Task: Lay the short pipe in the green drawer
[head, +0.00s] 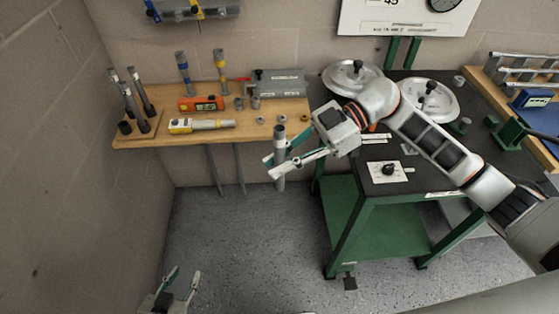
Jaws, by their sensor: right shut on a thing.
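My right gripper (272,166) is shut on a short grey pipe (279,142). It holds the pipe upright in the air, in front of the wooden shelf's right end and left of the green-framed table. The fingers cover the pipe's middle; its upper and lower ends show. My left gripper (181,285) is low at the bottom left edge, its two fingers apart with nothing between them. I cannot make out a green drawer; the green table (382,227) has a dark top and a green lower shelf.
The wooden shelf (150,143) holds upright pipes, an orange level (202,104), a yellow and grey tool (202,125) and a grey box (278,83). Round lidded pieces (352,77) and a switch plate (389,171) sit on the table. Floor between shelf and table is clear.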

